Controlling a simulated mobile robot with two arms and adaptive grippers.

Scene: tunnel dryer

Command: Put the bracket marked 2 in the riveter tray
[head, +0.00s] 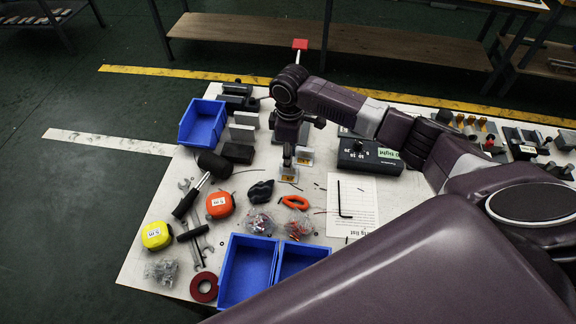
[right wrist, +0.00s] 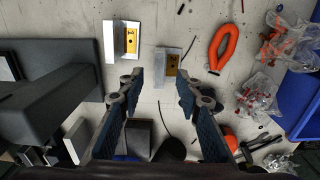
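Two small light metal brackets with yellow labels lie on the table. In the head view one bracket (head: 304,154) is beside my right gripper (head: 288,158), and the other bracket (head: 289,175) is just below it. In the right wrist view they are the left bracket (right wrist: 115,42) and the right bracket (right wrist: 166,60). The label numbers are too small to read. My right gripper (right wrist: 160,82) is open and empty, pointing down, with the right bracket just ahead between its fingertips. I cannot tell which container is the riveter tray. My left gripper is out of view.
A dark grey machine (right wrist: 40,100) stands close left in the right wrist view.

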